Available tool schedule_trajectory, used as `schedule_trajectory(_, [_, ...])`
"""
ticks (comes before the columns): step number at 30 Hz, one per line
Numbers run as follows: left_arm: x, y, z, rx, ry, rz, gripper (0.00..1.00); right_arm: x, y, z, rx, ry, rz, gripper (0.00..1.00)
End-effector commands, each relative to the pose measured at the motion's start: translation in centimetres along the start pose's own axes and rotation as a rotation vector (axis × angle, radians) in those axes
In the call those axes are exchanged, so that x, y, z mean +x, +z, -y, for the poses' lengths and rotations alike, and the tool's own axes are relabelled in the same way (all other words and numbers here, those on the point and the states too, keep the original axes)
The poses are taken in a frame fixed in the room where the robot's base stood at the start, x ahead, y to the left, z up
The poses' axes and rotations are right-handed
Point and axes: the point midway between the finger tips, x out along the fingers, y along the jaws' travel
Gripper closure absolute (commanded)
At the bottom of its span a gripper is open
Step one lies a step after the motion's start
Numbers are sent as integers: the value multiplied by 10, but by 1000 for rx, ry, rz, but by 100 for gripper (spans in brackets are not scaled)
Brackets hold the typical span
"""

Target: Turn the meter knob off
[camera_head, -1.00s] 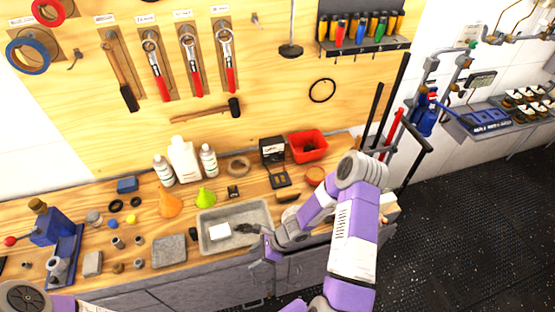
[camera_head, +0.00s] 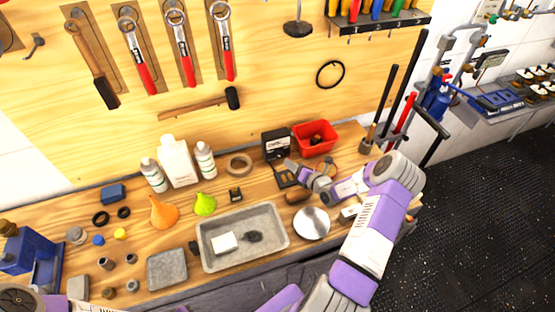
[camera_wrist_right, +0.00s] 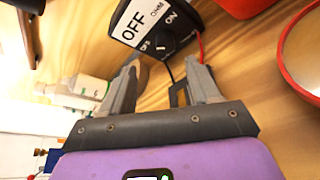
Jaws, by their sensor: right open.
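The meter (camera_head: 275,144) is a small black box with a white label, standing at the back of the wooden bench. In the right wrist view, the meter (camera_wrist_right: 150,22) shows large OFF lettering and smaller markings beside a dark knob (camera_wrist_right: 161,42). I cannot tell clearly where the knob points. My right gripper (camera_head: 291,164) is in front of the meter. Its two fingers are apart, with the gripper (camera_wrist_right: 164,64) empty and facing the knob, apparently not touching it. My left gripper is out of view.
A red bin (camera_head: 314,148) stands right of the meter, and a tape roll (camera_head: 238,165) left of it. White bottles (camera_head: 176,160) stand farther left. A grey tray (camera_head: 280,222) and a round silver disc (camera_head: 312,223) lie nearer the front edge. A red wire (camera_wrist_right: 201,47) runs from the meter.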

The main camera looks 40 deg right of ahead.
Motion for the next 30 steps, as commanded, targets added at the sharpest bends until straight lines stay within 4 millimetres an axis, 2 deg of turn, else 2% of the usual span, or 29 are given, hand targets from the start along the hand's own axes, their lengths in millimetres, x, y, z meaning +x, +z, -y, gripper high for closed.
schedule_trajectory(1, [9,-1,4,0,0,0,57,3,-6,6,0,0,1,39])
schedule_trajectory(8, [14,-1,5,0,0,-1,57,10,-10,10,-1,1,1,39])
schedule_trajectory(21, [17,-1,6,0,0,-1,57,70,-11,9,-1,2,0,39])
schedule_trajectory(30, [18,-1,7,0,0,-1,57,80,-10,9,-2,1,-1,39])
